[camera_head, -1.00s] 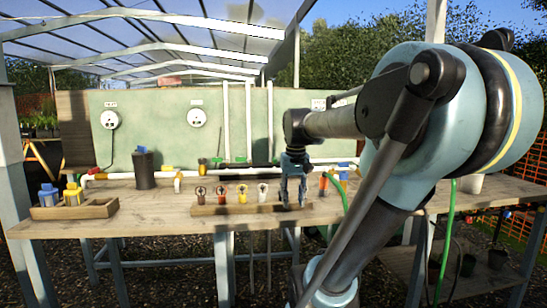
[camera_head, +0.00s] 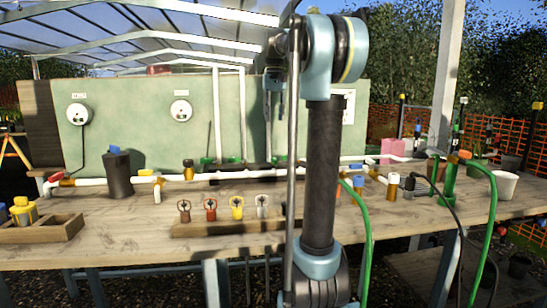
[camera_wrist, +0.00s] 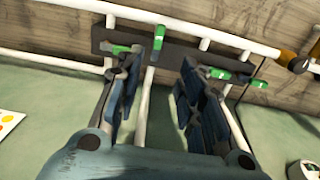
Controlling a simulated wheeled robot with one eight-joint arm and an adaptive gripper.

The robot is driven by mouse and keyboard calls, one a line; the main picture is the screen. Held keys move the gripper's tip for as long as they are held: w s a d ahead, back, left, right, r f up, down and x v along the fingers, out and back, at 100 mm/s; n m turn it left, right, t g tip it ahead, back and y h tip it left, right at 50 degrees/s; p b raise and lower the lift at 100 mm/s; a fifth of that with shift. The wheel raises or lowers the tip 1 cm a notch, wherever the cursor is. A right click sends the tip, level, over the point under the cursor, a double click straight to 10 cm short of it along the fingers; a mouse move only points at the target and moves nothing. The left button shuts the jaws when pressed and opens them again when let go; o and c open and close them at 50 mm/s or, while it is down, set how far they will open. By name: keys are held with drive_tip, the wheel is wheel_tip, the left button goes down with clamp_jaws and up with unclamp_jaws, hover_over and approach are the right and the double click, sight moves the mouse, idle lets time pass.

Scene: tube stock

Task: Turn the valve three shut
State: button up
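Green valve handles (camera_head: 207,160) sit low on white pipes in front of the green board. In the wrist view, green handles show on a dark bar, one at the left (camera_wrist: 120,49) and one right of my fingers (camera_wrist: 218,73). Their markings are too small to read, so I cannot tell which is valve three. My gripper (camera_head: 274,96) hangs fingers-down in front of the board, above the handles. In the wrist view my gripper (camera_wrist: 173,54) is open, its fingers apart with nothing between them. My arm hides part of the pipes in the head view.
A wooden rack (camera_head: 215,229) with several coloured tags lies on the table's (camera_head: 125,245) front part. A dark cylinder (camera_head: 118,174) stands left, and a wooden tray (camera_head: 45,232) at far left. Green hoses (camera_head: 366,240) and a white pot (camera_head: 501,185) are at right.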

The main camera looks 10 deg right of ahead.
sight(274, 158)
wheel_tip(274, 158, down, 17)
drive_tip(key=shift+w+f, duration=0.15)
idle(0.5)
clamp_jaws()
